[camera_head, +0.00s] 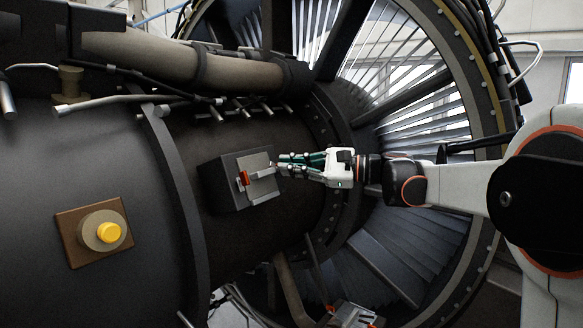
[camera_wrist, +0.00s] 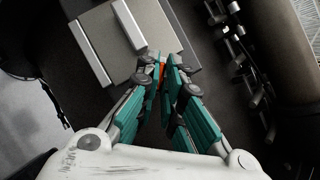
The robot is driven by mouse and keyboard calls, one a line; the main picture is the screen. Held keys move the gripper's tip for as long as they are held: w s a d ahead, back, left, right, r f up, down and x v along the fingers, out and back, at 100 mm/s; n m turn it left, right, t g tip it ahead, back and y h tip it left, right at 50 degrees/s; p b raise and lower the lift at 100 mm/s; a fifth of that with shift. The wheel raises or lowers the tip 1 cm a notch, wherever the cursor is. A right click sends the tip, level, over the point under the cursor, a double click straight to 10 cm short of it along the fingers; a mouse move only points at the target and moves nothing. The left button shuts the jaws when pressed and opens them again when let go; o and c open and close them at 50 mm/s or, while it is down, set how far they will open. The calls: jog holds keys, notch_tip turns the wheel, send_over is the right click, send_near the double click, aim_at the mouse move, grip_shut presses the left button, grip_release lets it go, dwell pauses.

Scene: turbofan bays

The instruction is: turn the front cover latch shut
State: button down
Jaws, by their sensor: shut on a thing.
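The front cover latch (camera_head: 262,184) is a light grey metal plate with a raised bar and a red piece at its left end. It sits on a dark box on the engine casing. My gripper (camera_head: 281,164) reaches in from the right, its fingertips at the latch's right side. In the wrist view the teal fingers (camera_wrist: 164,71) are closed together on a small part of the latch, with a red bit showing between them. The grey latch plate and bars (camera_wrist: 132,22) lie just beyond. The fingertips hide most of the gripped part.
A yellow round button (camera_head: 109,232) on a brown plate is at the left. A thick pipe (camera_head: 190,62) and thin lines run above the latch. The fan ring (camera_head: 470,60) stands behind my arm. Another red-marked fitting (camera_head: 352,316) shows at the bottom.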

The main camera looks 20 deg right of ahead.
jog(key=shift+w+r+n+g+h+p, duration=0.1)
jog(key=shift+n+g+h, duration=0.15)
jog(key=shift+n+g, duration=0.75)
jog(key=shift+s+r+n+g+h+p, duration=0.1)
jog(key=shift+n+g+h+p, duration=0.15)
jog(key=shift+n, duration=1.55)
jog(key=shift+w+r+n+g+h, duration=0.1)
jog(key=shift+n+g+h, duration=0.35)
jog(key=shift+n, duration=0.95)
jog(key=shift+f, duration=0.1)
jog(key=c, duration=2)
grip_release()
jog(key=shift+d, duration=0.1)
jog(key=v, duration=1.2)
jog(key=shift+w, duration=0.1)
